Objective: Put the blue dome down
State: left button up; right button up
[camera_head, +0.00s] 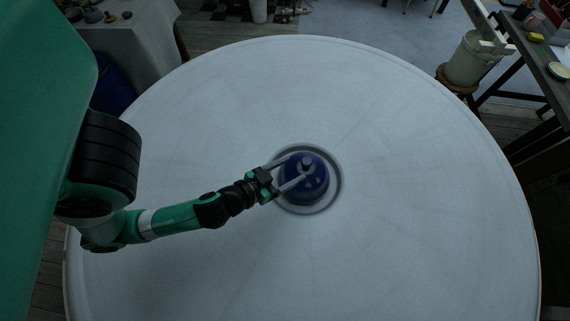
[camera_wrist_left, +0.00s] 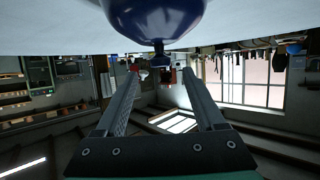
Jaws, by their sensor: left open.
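The blue dome (camera_head: 316,184) sits over the middle of a grey round plate (camera_head: 336,189) with a raised rim, at the centre of the white round table. Its knob (camera_head: 307,161) points up. My left gripper (camera_head: 301,165) reaches in from the left, with its two fingers on either side of the knob, spread and apart from it. In the left wrist view the dome (camera_wrist_left: 155,18) fills the top middle, with its knob (camera_wrist_left: 160,60) between and beyond the open fingers of my left gripper (camera_wrist_left: 161,78). My right gripper is not seen.
The large white round table (camera_head: 420,220) is bare around the plate. A white bucket (camera_head: 468,62) on a stool and a dark bench (camera_head: 545,75) stand beyond it at the upper right. A cloth-covered table (camera_head: 135,42) stands at the upper left.

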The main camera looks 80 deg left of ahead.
pick_arm(q)
jog(key=shift+v, duration=0.85)
jog(key=w+d+r+m+t+h, duration=0.1)
jog(key=w+d+r+t, duration=0.25)
jog(key=w+r, duration=0.7)
jog(key=w+d+r+t+h, duration=0.1)
jog(key=w+d+r+t, duration=0.25)
jog(key=w+r, duration=0.7)
jog(key=s+d+r+m+t+h, duration=0.1)
jog(key=r+m+t+h, duration=0.1)
jog(key=r, duration=0.9)
jog(key=s+d+r+m+t+h, duration=0.2)
jog(key=r+t, duration=0.2)
jog(key=r, duration=0.7)
jog(key=s+d+r+m+t+h, duration=0.1)
jog(key=d+r+m+t+h, duration=0.1)
jog(key=r, duration=1)
jog(key=shift+s+t+h, duration=0.35)
jog(key=shift+t+h, duration=0.15)
jog(key=shift+d, duration=0.15)
